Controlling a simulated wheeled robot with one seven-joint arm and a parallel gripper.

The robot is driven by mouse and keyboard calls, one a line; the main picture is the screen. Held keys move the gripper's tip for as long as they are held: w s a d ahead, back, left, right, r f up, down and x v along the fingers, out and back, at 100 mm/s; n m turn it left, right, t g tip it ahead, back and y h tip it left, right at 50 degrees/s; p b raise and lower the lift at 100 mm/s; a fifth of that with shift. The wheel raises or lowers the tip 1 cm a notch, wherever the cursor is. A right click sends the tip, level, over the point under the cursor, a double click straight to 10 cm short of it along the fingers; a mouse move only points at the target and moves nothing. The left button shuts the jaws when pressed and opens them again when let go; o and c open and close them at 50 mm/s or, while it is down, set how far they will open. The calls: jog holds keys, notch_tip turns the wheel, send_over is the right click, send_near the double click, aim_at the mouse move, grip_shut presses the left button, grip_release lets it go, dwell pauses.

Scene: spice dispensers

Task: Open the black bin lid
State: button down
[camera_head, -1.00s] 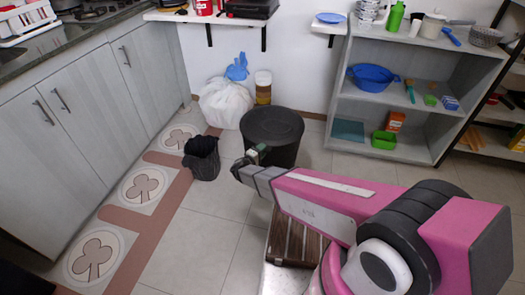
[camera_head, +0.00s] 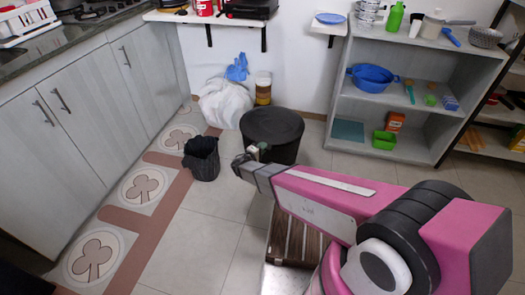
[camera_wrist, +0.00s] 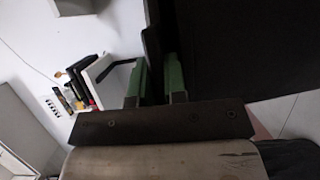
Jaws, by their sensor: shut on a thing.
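The black round bin (camera_head: 285,153) stands on the floor in the middle of the head view, with its flat dark lid (camera_head: 272,122) lying level on top. My gripper (camera_head: 258,150) is at the bin's near left side, by the lid's edge. In the wrist view, the green fingers of my gripper (camera_wrist: 155,78) are closed around a thin dark part that appears to be the lid's edge or handle. A large dark surface of the bin (camera_wrist: 250,45) fills the upper right there. The exact grip point is hidden in the head view.
A small dark bin (camera_head: 203,165) with a black bag stands to the left. A white bag (camera_head: 225,105) and a brown jar (camera_head: 263,90) stand behind by the wall. A wooden stool (camera_head: 292,240) is under my arm. Grey shelves (camera_head: 400,145) stand at the right.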

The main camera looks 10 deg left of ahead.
jog(key=w+r+n+g+y, duration=0.1)
jog(key=w+r+g, duration=0.4)
jog(key=r, duration=0.7)
jog(key=w+r+n+g+y, duration=0.1)
jog(key=w+r+g, duration=0.1)
jog(key=w+r, duration=0.75)
jog(key=w+d+r+n+g, duration=0.1)
jog(key=w+r+g, duration=0.2)
jog(key=w+r, duration=0.3)
jog(key=w+d+r+g+y, duration=0.1)
jog(key=w+r+g, duration=0.2)
jog(key=w+r, duration=0.4)
jog(key=shift+w+d+n+g, duration=0.3)
jog(key=shift+w+d+n, duration=0.1)
jog(key=shift+w, duration=3.25)
jog(key=shift+r, duration=0.1)
jog(key=c, duration=1.2)
grip_release()
jog(key=shift+o, duration=0.2)
